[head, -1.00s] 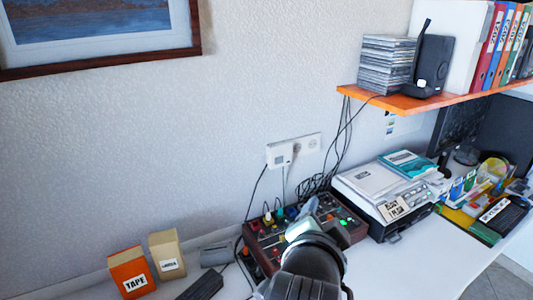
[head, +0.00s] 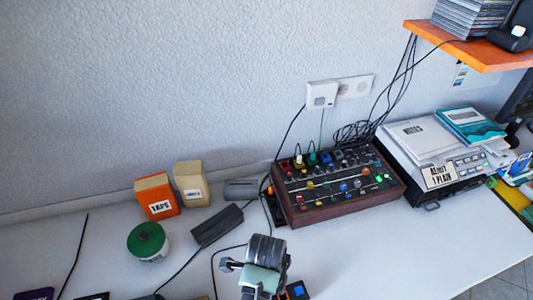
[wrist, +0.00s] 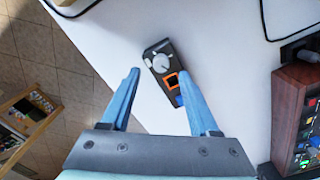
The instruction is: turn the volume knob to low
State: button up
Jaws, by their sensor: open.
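In the wrist view a small dark device (wrist: 166,75) lies on the white desk. It has a round grey dial (wrist: 161,62), a small pale part beside it and an orange-framed dark square. No volume marking is readable. My gripper (wrist: 159,76) is open and empty, its blue fingers spread apart with the device between and beyond their tips. In the head view my gripper (head: 262,282) is at the lower middle and hides most of the device (head: 297,290). A brown-sided mixer (head: 338,212) with many coloured knobs stands behind; it also shows in the wrist view (wrist: 288,110).
Cables (head: 172,278) run over the desk. A black adapter (head: 217,225), orange box (head: 156,196), tan box (head: 190,184) and green-lidded tub (head: 148,240) stand left. A printer (head: 440,160) stands right. The desk front right of my gripper is clear.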

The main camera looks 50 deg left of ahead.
jog(key=shift+w+f, duration=0.1)
jog(key=shift+f, duration=2.25)
grip_shut()
